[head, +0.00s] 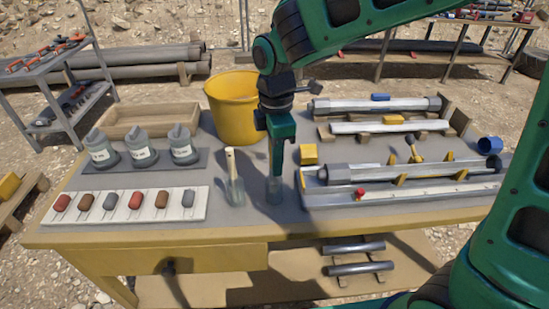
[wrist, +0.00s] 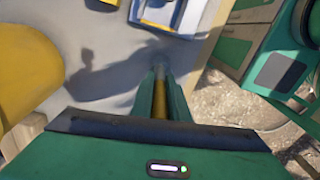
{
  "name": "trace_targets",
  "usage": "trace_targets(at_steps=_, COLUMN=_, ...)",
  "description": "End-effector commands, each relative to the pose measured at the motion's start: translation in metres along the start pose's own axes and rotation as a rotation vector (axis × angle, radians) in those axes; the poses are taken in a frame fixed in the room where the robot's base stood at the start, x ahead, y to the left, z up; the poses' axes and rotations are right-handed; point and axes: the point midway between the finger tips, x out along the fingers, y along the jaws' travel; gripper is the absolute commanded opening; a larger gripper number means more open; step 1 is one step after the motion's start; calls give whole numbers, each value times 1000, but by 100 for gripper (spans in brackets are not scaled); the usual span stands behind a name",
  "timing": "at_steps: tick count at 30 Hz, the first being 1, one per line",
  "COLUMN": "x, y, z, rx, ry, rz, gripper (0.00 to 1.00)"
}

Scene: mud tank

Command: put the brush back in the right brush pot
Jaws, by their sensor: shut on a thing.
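My gripper (head: 276,168) points straight down over the front middle of the table. It is shut on the brush, whose yellow-brown handle (wrist: 160,100) shows between the fingers in the wrist view. The right brush pot (head: 274,194), a small grey see-through pot, stands directly below the fingertips in the head view. The brush's lower end lines up with this pot, but I cannot tell how deep it is inside. The left brush pot (head: 236,194) stands just beside it and holds another brush with a pale handle (head: 231,162).
A yellow bucket (head: 232,105) stands behind my gripper. A rack with long core tubes (head: 400,172) lies close on the right. A white strip with several coloured samples (head: 125,205) and several grey bottles (head: 143,150) are on the left. The table's front edge (head: 200,240) is near.

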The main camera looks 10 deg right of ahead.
Motion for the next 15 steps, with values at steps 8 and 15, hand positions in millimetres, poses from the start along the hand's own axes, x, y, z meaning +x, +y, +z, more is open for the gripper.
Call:
trace_targets(at_steps=8, x=0, y=0, z=0, rx=0, ry=0, rz=0, gripper=36)
trace_targets(at_steps=15, x=-3, y=0, z=0, rx=1, ry=0, rz=1, gripper=36)
